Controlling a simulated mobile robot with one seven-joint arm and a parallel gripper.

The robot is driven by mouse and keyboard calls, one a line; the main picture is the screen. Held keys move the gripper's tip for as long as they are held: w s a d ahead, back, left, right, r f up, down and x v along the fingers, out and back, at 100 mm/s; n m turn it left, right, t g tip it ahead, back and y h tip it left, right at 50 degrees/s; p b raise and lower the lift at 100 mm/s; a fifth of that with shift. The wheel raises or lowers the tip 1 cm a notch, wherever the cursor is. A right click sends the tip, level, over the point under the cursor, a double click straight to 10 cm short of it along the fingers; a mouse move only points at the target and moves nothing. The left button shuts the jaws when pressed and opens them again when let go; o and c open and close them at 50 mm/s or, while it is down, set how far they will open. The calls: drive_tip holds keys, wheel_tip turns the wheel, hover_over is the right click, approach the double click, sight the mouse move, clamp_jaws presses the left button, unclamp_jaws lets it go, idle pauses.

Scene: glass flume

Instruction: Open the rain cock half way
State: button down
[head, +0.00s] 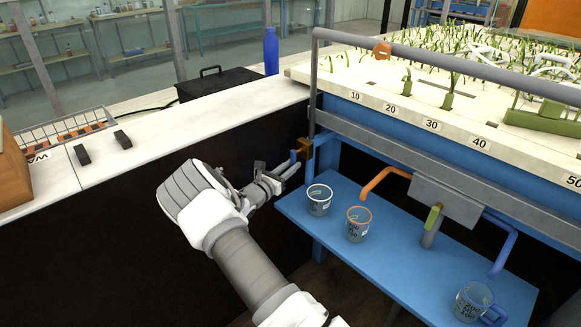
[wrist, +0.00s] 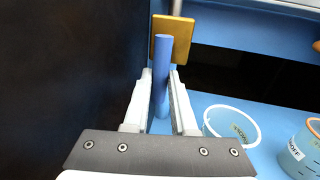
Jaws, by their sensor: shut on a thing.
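A small cock with a square brass body (head: 306,149) sits at the near left corner of the blue flume frame, at the foot of a grey pipe. The brass body also shows at the top of the wrist view (wrist: 174,38). Its blue lever (wrist: 162,70) lies between my fingers, and its end shows beside them in the head view (head: 293,156). My gripper (wrist: 161,90) is shut on this lever. How far the cock is turned is not clear. No label on it can be read.
A blue shelf (head: 345,262) below the cock carries a white-rimmed cup (head: 319,201), an orange-rimmed cup (head: 357,226) and a blue cup (head: 473,302). Orange (head: 378,183) and blue (head: 503,255) spouts hang over it. A dark wall stands close left of my gripper.

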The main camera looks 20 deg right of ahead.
drive_tip(key=shift+s+r+n+p, duration=0.15)
drive_tip(key=shift+n+p, duration=0.15)
drive_tip(key=shift+p, duration=0.15)
drive_tip(key=n+p, duration=0.2)
drive_tip(key=s+n+p, duration=0.1)
drive_tip(key=n+p, duration=0.1)
drive_tip(key=s+n+g+p, duration=0.1)
drive_tip(key=n+p, duration=0.1)
drive_tip(key=shift+d+r+n+y+p, duration=0.3)
drive_tip(key=shift+d+r+y, duration=0.05)
drive_tip(key=shift+d+y, duration=0.05)
idle(0.3)
drive_tip(key=c, duration=0.7)
unclamp_jaws()
drive_tip(key=shift+c, duration=0.2)
drive_tip(key=p+v, duration=0.2)
drive_tip(key=v, duration=1.5)
drive_tip(key=shift+a+r, duration=0.2)
drive_tip(key=shift+a, duration=0.05)
